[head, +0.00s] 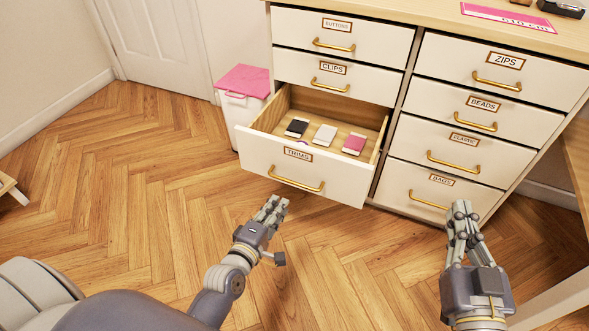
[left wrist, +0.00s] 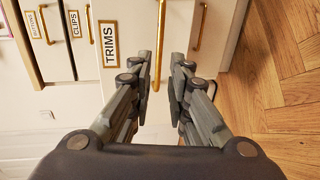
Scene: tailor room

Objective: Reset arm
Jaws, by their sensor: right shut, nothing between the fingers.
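My left gripper (head: 275,205) is in front of the pulled-out TRIMS drawer (head: 262,155), a little left of its brass handle (head: 298,185) in the head view. In the left wrist view my left gripper (left wrist: 163,68) has its fingers a short gap apart, with nothing between them. The TRIMS handle (left wrist: 159,38) shows just beyond the fingertips and looks apart from them. My right gripper (head: 462,212) is at the lower right, in front of the BAGS drawer (head: 400,185). Its fingers are together and hold nothing.
A white bin with a pink lid (head: 243,80) stands left of the cabinet. The other drawers look shut.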

